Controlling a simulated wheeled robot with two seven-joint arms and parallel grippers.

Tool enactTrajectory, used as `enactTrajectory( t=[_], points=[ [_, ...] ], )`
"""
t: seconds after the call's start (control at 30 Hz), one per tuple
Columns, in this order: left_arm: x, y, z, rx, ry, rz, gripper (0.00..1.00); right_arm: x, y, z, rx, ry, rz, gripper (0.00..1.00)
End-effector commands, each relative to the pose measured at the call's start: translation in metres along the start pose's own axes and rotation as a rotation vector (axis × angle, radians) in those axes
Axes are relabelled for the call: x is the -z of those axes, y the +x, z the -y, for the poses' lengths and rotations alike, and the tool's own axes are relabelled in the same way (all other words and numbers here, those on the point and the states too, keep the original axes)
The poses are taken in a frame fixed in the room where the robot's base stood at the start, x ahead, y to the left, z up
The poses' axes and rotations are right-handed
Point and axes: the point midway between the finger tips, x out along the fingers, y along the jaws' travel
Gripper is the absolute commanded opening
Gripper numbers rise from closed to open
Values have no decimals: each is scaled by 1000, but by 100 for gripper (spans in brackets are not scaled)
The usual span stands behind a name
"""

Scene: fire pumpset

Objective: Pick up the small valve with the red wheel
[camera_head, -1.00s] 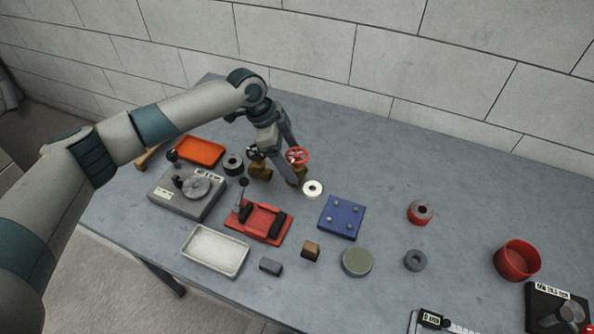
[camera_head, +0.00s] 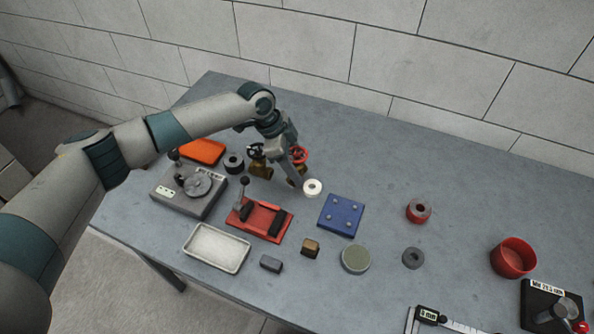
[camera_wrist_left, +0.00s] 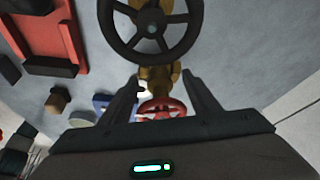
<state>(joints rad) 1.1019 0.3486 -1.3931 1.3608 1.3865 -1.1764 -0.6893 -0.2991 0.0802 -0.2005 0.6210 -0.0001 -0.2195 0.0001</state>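The small valve with the red wheel (camera_head: 302,154) stands on the table near the back, its brass body partly hidden behind my gripper. In the left wrist view the red wheel (camera_wrist_left: 163,108) shows low between the fingers. My left gripper (camera_head: 298,172) is at this valve, with a finger in front of its wheel in the head view. In the left wrist view the gripper (camera_wrist_left: 165,88) is open, with one finger on each side. I cannot tell whether it touches the valve. A second brass valve with a black wheel (camera_head: 256,152) stands just left of it. My right gripper is not in view.
A white ring (camera_head: 313,187) lies close in front of the valve. A red fixture (camera_head: 262,222) and blue plate (camera_head: 341,216) stand nearer. The black wheel (camera_wrist_left: 150,28) looms close in the left wrist view.

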Motion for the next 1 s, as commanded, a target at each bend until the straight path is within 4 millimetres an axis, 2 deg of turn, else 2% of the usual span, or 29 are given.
enactTrajectory(
  t=[0.47, 0.77, 0.8, 0.9, 1.0],
  points=[
    [4, -7, 1, 2, 2, -2, 19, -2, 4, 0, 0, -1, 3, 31],
    [22, -38, -3, 2, 7, -5, 19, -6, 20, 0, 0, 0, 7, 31],
    [29, -39, -8, 0, 9, -4, 19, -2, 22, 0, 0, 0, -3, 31],
    [46, -43, -19, 1, 8, -4, 19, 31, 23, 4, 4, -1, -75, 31],
    [65, -48, -31, 2, 9, -5, 19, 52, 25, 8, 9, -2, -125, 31]
  ],
)
